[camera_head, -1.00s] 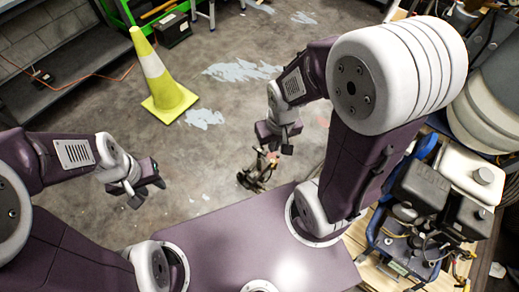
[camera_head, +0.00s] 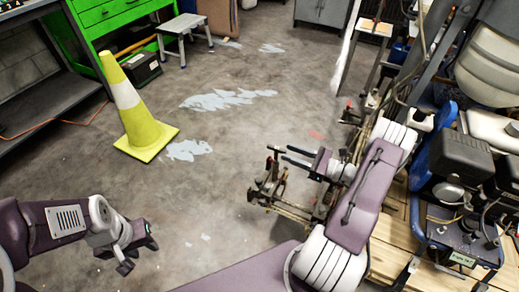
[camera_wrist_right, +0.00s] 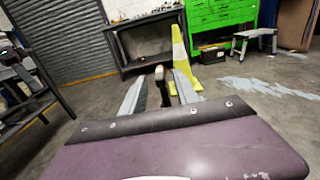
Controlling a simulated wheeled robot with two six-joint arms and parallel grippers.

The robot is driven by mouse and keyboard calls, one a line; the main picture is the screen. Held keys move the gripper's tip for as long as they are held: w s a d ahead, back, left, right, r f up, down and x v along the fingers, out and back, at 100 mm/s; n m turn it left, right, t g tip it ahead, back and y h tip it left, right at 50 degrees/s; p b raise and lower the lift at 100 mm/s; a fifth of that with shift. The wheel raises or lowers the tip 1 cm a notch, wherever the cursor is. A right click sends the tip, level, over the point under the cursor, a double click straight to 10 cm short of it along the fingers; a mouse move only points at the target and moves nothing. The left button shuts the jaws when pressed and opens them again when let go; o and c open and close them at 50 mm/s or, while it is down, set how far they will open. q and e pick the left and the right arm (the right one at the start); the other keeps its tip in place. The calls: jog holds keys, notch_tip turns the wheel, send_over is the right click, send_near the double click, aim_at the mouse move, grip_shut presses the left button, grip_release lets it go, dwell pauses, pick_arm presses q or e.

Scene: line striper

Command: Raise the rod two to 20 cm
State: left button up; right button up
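The line striper (camera_head: 465,210) stands at the right in the head view. At its front, left end is a dark metal assembly of thin rods and clamps (camera_head: 267,190); I cannot tell which rod is rod two. My right gripper (camera_head: 286,153) is beside and just above this assembly, its two fingers apart and pointing left. My left gripper (camera_head: 138,252) is open and empty above the floor at lower left.
A yellow cone (camera_head: 132,112) stands on the floor at left. A green tool cabinet (camera_head: 100,15), a black box (camera_head: 135,68) and a small step stool (camera_head: 183,30) are behind it. The middle floor is clear.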

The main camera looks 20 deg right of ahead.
aim_at(269, 145)
jog(key=b+x, duration=0.2)
jog(key=x, duration=0.5)
jog(key=shift+w+a, duration=0.1)
jog(key=shift+a, duration=0.2)
jog(key=shift+w+a, duration=0.3)
jog(key=shift+w, duration=0.2)
grip_shut()
dwell(0.7)
